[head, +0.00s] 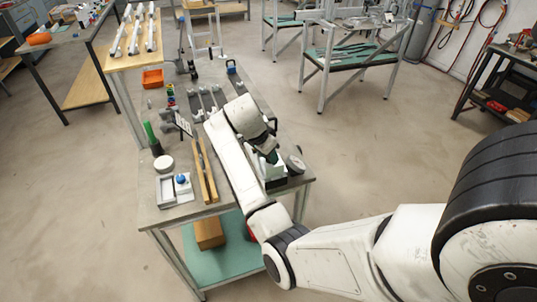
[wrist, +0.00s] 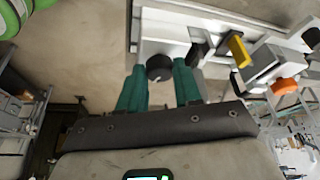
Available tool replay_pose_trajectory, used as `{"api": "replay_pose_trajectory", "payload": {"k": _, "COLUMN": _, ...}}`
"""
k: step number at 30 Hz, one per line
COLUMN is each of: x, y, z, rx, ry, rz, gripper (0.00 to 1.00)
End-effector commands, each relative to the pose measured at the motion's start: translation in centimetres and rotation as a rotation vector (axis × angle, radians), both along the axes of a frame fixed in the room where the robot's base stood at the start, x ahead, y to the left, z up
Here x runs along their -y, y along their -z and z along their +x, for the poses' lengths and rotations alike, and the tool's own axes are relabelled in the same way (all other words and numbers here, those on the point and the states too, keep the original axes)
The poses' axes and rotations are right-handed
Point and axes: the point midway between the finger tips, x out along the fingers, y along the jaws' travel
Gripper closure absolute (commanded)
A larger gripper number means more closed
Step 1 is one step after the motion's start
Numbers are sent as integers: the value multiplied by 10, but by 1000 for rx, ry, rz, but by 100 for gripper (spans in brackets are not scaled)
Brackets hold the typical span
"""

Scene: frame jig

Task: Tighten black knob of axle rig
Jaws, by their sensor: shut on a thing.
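The black knob (wrist: 159,67) shows in the wrist view between the two teal fingertips of my gripper (wrist: 160,72). My gripper is shut on it, one finger on each side. The knob sits at the side of the pale, rail-like axle rig (wrist: 205,28). In the head view my gripper (head: 271,157) points down at a white block-like fixture (head: 273,171) near the right edge of the workbench. My arm hides the knob and much of the fixture there.
In the wrist view a yellow lever (wrist: 238,50) and an orange knob (wrist: 284,86) are to the right. The workbench (head: 172,212) holds a round black-and-grey part (head: 295,164), wooden bars (head: 207,170), a green bottle (head: 151,135) and an orange bin (head: 152,78). The floor around it is mostly clear.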

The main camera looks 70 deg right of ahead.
Motion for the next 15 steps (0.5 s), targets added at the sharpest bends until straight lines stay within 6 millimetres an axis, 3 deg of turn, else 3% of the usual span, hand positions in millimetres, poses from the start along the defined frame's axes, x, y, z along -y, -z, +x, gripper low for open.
{"api": "replay_pose_trajectory", "payload": {"k": 2, "x": 0, "y": 0, "z": 0, "rx": 1, "ry": -1, "rz": 1, "gripper": 97}}
{"api": "replay_pose_trajectory", "payload": {"k": 3, "x": 0, "y": 0, "z": 0, "rx": 1, "ry": -1, "rz": 1, "gripper": 66}}
{"api": "replay_pose_trajectory", "payload": {"k": 11, "x": 0, "y": 0, "z": 0, "rx": 1, "ry": -2, "rz": 1, "gripper": 42}}
{"api": "replay_pose_trajectory", "payload": {"k": 15, "x": 0, "y": 0, "z": 0, "rx": 0, "ry": -2, "rz": 0, "gripper": 42}}
